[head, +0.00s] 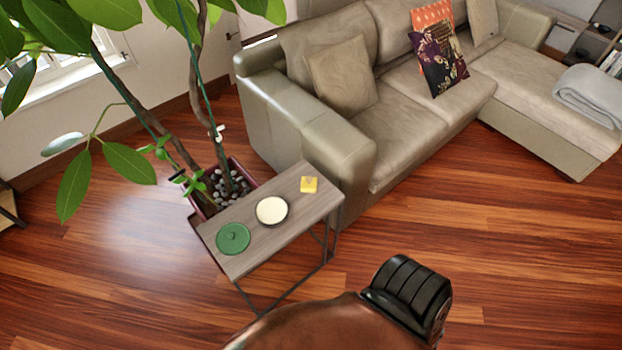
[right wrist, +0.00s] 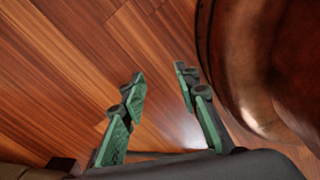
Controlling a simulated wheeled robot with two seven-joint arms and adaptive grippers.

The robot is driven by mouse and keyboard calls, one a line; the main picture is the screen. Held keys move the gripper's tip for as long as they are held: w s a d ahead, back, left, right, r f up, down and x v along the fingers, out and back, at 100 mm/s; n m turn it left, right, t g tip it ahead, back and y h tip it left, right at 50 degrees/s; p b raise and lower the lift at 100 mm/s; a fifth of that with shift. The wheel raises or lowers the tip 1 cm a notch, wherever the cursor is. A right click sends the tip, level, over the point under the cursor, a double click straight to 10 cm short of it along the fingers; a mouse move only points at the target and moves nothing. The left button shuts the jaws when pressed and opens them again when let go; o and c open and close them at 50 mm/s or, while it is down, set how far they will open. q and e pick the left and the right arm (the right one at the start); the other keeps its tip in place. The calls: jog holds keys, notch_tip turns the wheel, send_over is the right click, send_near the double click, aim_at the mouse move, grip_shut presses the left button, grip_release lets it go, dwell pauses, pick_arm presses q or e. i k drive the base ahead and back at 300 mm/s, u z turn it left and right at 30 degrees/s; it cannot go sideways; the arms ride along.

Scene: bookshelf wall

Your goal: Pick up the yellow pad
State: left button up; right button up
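The yellow pad (head: 308,184) is a small yellow block near the far right end of a narrow wooden side table (head: 296,222) in the head view. My right gripper (right wrist: 160,82) shows in the right wrist view. Its two green fingers are spread apart with only wooden floor beyond them, so it is open and empty. The pad does not show in the right wrist view. Neither gripper shows in the head view, and my left gripper is in no frame.
A cream round dish (head: 272,210) and a green round lid or dish (head: 233,238) share the table. A potted plant (head: 222,185) stands behind it, its leaves at upper left. A grey sofa (head: 345,135) is close on the right. Wooden floor (head: 470,230) is free at right.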

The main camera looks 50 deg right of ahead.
aim_at(308, 183)
jog(key=z, duration=1.75)
jog(key=k, duration=0.95)
jog(key=u, duration=1)
jog(key=i, duration=1.4)
jog(key=z, duration=0.5)
